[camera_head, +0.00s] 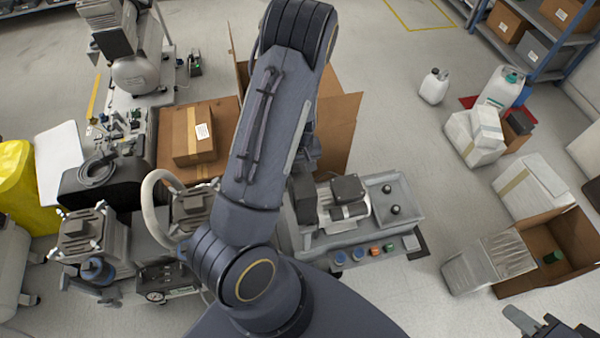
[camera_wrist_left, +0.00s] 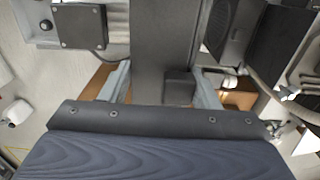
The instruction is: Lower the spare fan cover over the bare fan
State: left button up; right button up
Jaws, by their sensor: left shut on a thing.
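My left arm crosses the middle of the head view, and its gripper (camera_head: 308,158) is mostly hidden behind the arm. In the left wrist view the two grey fingers of the gripper (camera_wrist_left: 162,88) are shut on a dark piece, apparently the spare fan cover (camera_wrist_left: 165,50). A round dark grille (camera_wrist_left: 220,32) shows right of the held piece in the wrist view. I cannot make out the bare fan. My right gripper (camera_head: 545,325) is partly cut off at the lower right edge.
A small carton (camera_head: 193,140) sits on a larger box at left. Open cardboard flaps (camera_head: 335,130) stand behind the arm. More compressors (camera_head: 95,240) are at left.

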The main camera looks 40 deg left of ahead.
pick_arm(q)
jog(key=shift+f+b, duration=0.65)
jog(key=shift+f, duration=0.65)
notch_tip(320, 180, down, 18)
jog(key=b, duration=1.4)
jog(key=shift+f+b, duration=0.25)
jog(key=shift+b, duration=0.35)
dwell(0.3)
jog(key=o, duration=2.1)
jog(key=shift+s, duration=0.1)
jog(key=shift+c, duration=0.2)
